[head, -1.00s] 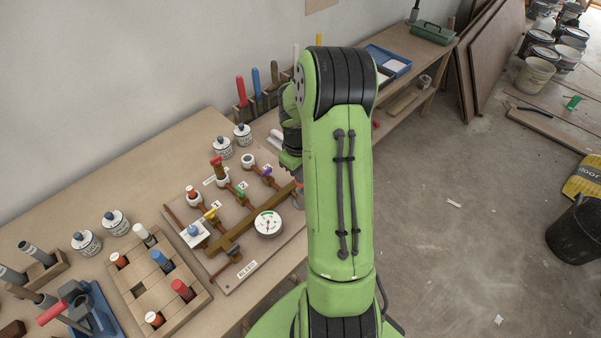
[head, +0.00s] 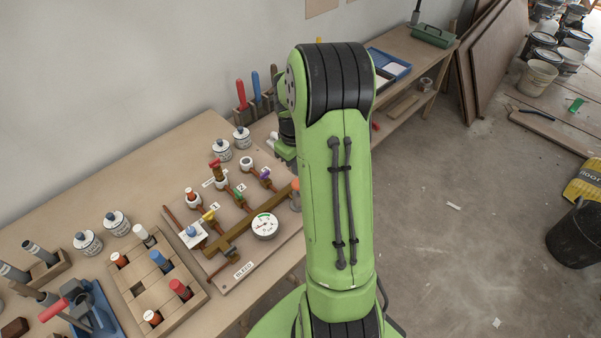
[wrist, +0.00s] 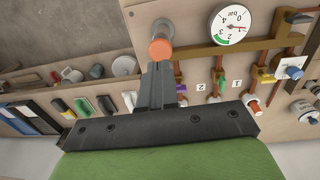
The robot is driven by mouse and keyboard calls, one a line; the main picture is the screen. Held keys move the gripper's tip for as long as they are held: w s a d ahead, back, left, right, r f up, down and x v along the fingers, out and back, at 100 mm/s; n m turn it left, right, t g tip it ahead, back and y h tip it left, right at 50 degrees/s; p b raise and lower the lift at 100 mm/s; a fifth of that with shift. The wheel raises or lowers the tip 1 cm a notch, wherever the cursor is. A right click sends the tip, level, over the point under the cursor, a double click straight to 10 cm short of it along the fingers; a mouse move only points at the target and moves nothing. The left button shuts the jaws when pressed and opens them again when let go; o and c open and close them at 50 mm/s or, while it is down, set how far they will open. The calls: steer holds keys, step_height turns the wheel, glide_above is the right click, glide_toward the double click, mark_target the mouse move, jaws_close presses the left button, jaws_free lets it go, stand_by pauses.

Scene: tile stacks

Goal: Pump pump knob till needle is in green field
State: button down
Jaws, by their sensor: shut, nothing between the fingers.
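The orange pump knob (wrist: 160,48) sits on a grey cylinder at the board's edge. In the head view the knob (head: 295,186) shows just left of my arm. In the wrist view, my gripper (wrist: 160,66) is shut and empty, its fingertips just short of the knob in the picture; I cannot tell whether they touch it. The white round gauge (wrist: 231,25) is right of the knob, with a green field at its lower left. Its thin needle seems to lie outside the green, but is too small to be sure. The gauge also shows in the head view (head: 264,226).
The board (head: 232,285) carries brass pipes and several coloured valves (head: 208,215) close to the gauge. A wooden block with coloured plugs (head: 195,302) stands at its left. Small bottles (head: 242,137) and a tool rack (head: 243,113) stand behind.

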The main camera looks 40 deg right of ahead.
step_height(320, 180, up, 6)
steer(key=shift+w+a, duration=0.25)
steer(key=shift+a, duration=0.05)
stand_by(0.5)
steer(key=d+r+b, duration=0.1)
steer(key=d+r+y+b, duration=0.1)
steer(key=shift+s+r, duration=0.4)
steer(key=shift+f, duration=0.1)
